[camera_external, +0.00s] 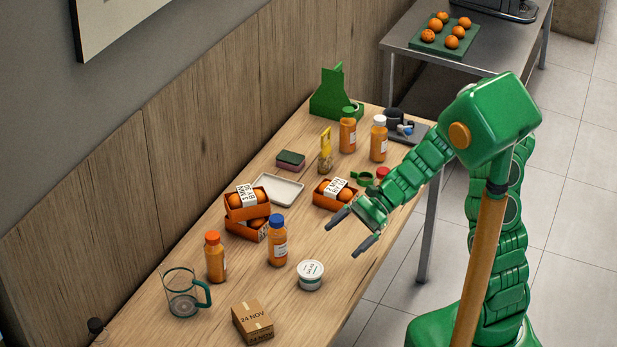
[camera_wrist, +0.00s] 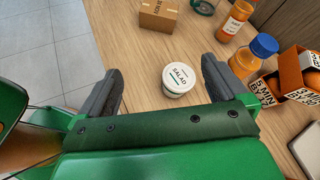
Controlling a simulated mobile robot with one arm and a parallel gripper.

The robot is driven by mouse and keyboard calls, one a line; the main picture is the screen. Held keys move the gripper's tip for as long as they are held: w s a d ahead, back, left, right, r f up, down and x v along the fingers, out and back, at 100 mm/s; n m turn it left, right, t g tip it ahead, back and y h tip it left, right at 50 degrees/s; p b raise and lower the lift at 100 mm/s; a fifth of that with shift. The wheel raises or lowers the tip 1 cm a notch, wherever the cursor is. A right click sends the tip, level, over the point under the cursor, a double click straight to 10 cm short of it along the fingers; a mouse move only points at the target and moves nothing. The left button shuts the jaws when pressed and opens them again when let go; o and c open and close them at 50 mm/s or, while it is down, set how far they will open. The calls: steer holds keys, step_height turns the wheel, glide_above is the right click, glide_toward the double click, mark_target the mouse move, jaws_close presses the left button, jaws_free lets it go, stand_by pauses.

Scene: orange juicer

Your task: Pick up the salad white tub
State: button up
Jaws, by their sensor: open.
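The salad white tub (camera_external: 311,274) is a small round white cup with a lettered lid, standing upright near the table's front edge in the external view. In the wrist view the tub (camera_wrist: 178,79) shows ahead of my gripper, between the lines of its two fingers, with "SALAD" readable on the lid. My gripper (camera_external: 350,232) is open and empty, above the table to the upper right of the tub and apart from it. Its two dark fingers also show in the wrist view (camera_wrist: 162,88), spread wide.
A blue-capped juice bottle (camera_external: 277,240) stands close to the tub's upper left. A cardboard box (camera_external: 252,322) lies to its lower left. An orange-capped bottle (camera_external: 215,257), a glass jug (camera_external: 182,293) and orange crates (camera_external: 246,206) stand farther left. Bare wood (camera_external: 345,288) lies right of the tub.

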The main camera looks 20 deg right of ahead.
mark_target(313, 267)
steer(key=w+f+m, duration=0.1)
steer(key=f, duration=0.2)
steer(key=w+f+m+t, duration=0.1)
steer(key=f+m, duration=0.1)
steer(key=w+f+m+t+y, duration=0.1)
steer(key=f+m, duration=0.1)
steer(key=f, duration=0.1)
steer(key=shift+w+a+f, duration=0.3)
steer(key=shift+w+f, duration=0.05)
steer(key=shift+x, duration=3.85)
steer(key=shift+s+r, duration=0.1)
steer(key=shift+r, duration=0.05)
steer(key=c, duration=1.1)
